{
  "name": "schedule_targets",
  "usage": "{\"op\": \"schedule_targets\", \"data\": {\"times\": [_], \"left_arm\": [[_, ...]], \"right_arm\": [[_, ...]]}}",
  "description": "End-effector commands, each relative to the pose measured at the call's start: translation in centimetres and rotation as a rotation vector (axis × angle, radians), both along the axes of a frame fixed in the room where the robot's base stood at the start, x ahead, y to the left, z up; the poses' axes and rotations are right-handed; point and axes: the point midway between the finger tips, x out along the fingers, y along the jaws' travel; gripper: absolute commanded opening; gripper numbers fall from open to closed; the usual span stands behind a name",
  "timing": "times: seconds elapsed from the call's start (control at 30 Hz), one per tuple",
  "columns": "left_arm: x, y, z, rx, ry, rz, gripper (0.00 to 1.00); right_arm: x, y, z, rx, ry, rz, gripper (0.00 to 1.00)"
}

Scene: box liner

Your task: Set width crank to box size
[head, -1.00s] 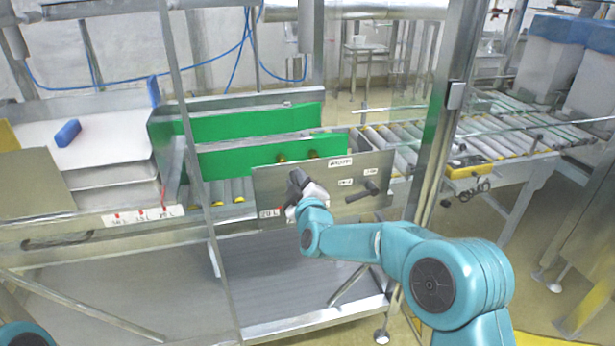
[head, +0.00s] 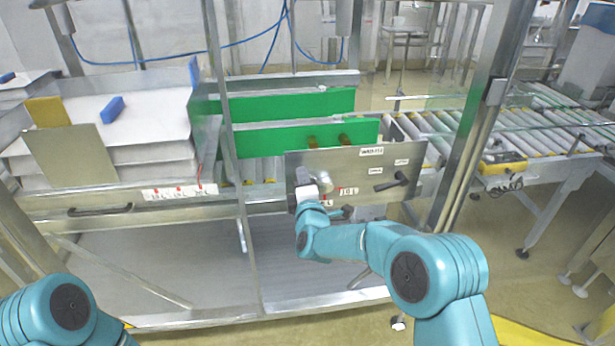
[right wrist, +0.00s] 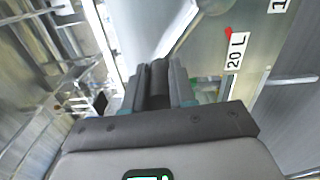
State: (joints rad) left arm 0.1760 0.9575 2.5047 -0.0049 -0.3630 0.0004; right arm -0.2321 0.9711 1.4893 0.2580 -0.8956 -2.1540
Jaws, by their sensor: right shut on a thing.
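The grey metal crank panel (head: 350,165) stands in front of the green side plates. My right gripper (head: 305,183) is at the panel's left edge, in front of it. In the right wrist view my gripper (right wrist: 160,85) is shut on a dark upright cylinder, the width crank handle (right wrist: 159,75). A "20 L" label (right wrist: 235,52) with a red mark shows right of the fingers there. In the head view a "10 L" label (head: 348,191) sits right of my gripper. The crank's hub is hidden. My left gripper is out of view; only my left arm shows.
A second black crank (head: 392,182) is on the panel's right side, and a black knob (head: 345,212) is below the panel. Green plates (head: 305,138) stand behind. A roller conveyor (head: 540,120) runs right. A steel post (head: 475,140) stands right of the panel.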

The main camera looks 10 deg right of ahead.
Motion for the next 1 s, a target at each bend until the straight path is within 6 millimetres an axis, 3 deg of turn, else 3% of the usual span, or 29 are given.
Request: {"op": "schedule_targets", "data": {"times": [0.77,0.8,0.83,1.0], "left_arm": [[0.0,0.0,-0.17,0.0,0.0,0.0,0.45],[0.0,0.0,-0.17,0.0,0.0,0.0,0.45],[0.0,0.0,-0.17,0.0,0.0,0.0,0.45],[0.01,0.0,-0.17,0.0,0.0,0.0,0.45]], "right_arm": [[-0.06,0.54,-0.88,0.007,0.003,0.001,0.0],[-0.06,0.54,-0.88,0.007,0.003,0.001,0.38],[-0.06,0.54,-0.88,0.007,0.003,0.001,0.48],[-0.05,0.53,-0.83,0.006,0.002,0.001,0.5]]}}
